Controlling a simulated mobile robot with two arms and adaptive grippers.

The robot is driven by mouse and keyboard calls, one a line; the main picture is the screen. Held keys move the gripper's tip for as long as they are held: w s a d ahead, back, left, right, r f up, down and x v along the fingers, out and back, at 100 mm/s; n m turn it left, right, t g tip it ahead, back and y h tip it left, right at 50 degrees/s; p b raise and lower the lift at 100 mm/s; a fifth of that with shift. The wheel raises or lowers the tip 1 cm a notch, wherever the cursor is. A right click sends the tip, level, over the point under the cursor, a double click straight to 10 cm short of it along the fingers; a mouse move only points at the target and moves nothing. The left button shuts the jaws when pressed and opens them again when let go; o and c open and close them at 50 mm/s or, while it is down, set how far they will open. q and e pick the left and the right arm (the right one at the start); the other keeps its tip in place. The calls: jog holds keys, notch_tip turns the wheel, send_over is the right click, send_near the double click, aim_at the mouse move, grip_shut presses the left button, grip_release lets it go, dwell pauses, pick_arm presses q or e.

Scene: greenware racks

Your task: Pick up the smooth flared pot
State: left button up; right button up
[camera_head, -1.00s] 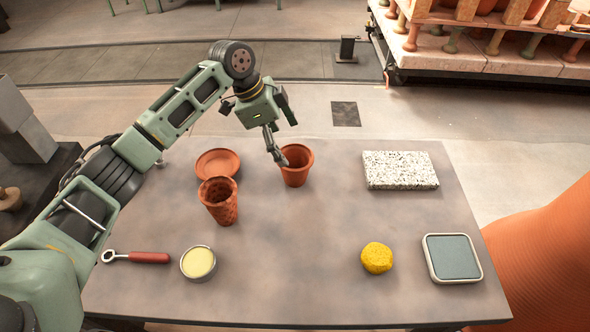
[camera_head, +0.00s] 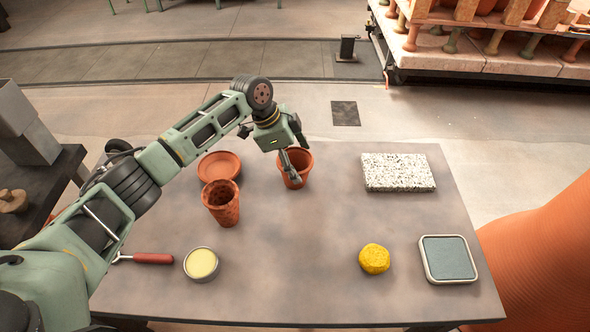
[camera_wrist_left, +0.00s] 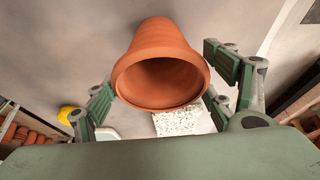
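The smooth flared pot (camera_head: 304,168) is terracotta and stands upright at the back middle of the table. In the left wrist view the pot (camera_wrist_left: 165,45) shows its wide open mouth. My left gripper (camera_head: 291,168) is at this pot, with a finger in front of it in the head view. In the left wrist view the fingers of my left gripper (camera_wrist_left: 158,98) stand open on both sides of the rim, close to it. I see no clear grip. My right gripper is not in view.
A rough-textured pot (camera_head: 222,207) and a terracotta saucer (camera_head: 219,166) stand left of the smooth pot. A speckled slab (camera_head: 398,172), yellow sponge (camera_head: 374,259), grey-topped tray (camera_head: 448,258), tin (camera_head: 201,264) and red-handled tool (camera_head: 153,258) also lie on the table (camera_head: 290,275).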

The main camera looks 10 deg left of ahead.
pick_arm(q)
jog(key=c, duration=1.1)
